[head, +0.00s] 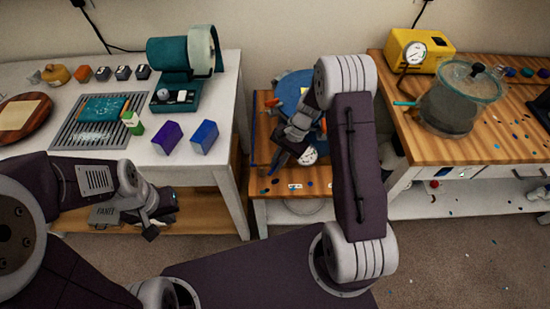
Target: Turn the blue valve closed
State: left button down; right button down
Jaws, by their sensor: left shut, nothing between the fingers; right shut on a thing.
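A round blue vessel (291,86) stands on the low wooden table in the middle, partly hidden behind my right arm. A small white dial (308,156) and orange bits show beside it. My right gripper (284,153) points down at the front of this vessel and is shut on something. Its fingers and wrist hide what it holds, and I cannot make out a separate blue valve. My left gripper (153,228) is shut and empty, low in front of the left white table, away from the vessel.
The white table (226,130) at left holds a teal machine (182,68), a purple box (167,138), a blue box (204,137) and a grey rack. The right wooden bench (400,77) holds a yellow gauge unit (418,50) and a glass-lidded pot (453,103). Blue chips lie scattered there.

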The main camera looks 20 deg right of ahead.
jog(key=shift+s+d+n+g+h+p, duration=0.15)
jog(key=shift+d+n+g+h+p, duration=0.2)
jog(key=shift+n, duration=0.85)
jog(key=shift+s+d+n+g+h+p, duration=0.15)
jog(key=shift+d+n+g+p, duration=0.35)
jog(key=shift+n, duration=0.7)
jog(key=shift+s+d+n+g+h+p, duration=0.2)
jog(key=shift+n+g+p, duration=0.25)
jog(key=shift+n, duration=0.75)
jog(key=c, duration=1.5)
grip_release()
jog(key=shift+r, duration=0.1)
jog(key=v, duration=0.9)
jog(key=shift+w, duration=0.1)
